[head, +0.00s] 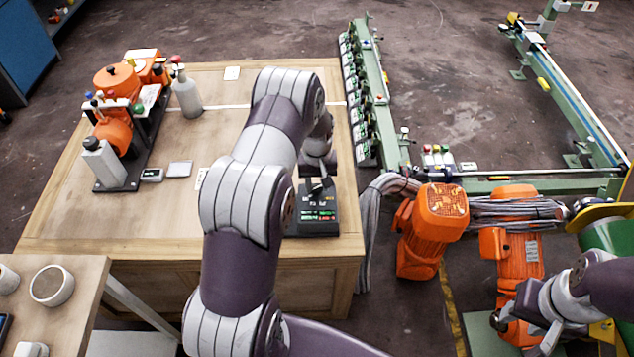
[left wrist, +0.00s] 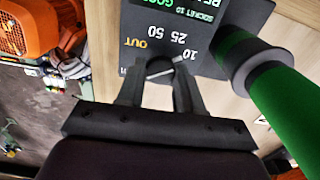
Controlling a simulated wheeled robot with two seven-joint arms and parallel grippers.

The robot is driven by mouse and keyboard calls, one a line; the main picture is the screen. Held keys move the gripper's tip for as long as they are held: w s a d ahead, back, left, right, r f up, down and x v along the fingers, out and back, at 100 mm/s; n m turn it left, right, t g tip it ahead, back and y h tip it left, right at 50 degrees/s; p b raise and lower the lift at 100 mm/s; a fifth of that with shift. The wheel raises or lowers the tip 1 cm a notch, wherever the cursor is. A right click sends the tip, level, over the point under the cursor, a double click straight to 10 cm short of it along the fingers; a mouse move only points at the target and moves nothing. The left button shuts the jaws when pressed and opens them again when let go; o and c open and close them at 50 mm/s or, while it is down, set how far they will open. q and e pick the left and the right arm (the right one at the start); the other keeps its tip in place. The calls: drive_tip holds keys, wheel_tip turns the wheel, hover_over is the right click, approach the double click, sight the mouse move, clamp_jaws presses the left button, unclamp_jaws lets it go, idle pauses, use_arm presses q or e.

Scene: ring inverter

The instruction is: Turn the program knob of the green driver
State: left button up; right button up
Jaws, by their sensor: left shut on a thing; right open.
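A dark control box (head: 318,228) with green lit displays lies near the right front edge of the wooden table. In the left wrist view its panel (left wrist: 208,62) shows the labels OUT, 10, 25 and 50, with green text above. My left gripper (left wrist: 160,72) is shut on a small dark round knob (left wrist: 160,66) on this panel. In the head view my left gripper (head: 318,184) is above the box, and the knob is hidden there. A thick green and black cylinder (left wrist: 285,105) stands beside the panel. My right gripper (head: 540,338) is open, low at the right, away from the table.
On the wooden table (head: 85,225), an orange machine on a black base (head: 125,180) and a grey bottle (head: 187,95) stand at the left. A green frame (head: 385,120) with several units runs along the table's right side. Orange motors (head: 433,225) stand near my right arm.

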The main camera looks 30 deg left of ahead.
sight(317, 187)
use_arm(q)
drive_tip(key=shift+w+r+m, duration=0.1)
drive_tip(key=shift+m, duration=0.2)
drive_tip(key=o, duration=1)
drive_tip(key=shift+o, duration=0.2)
wheel_tip(317, 187, up, 13)
drive_tip(key=b, duration=0.1)
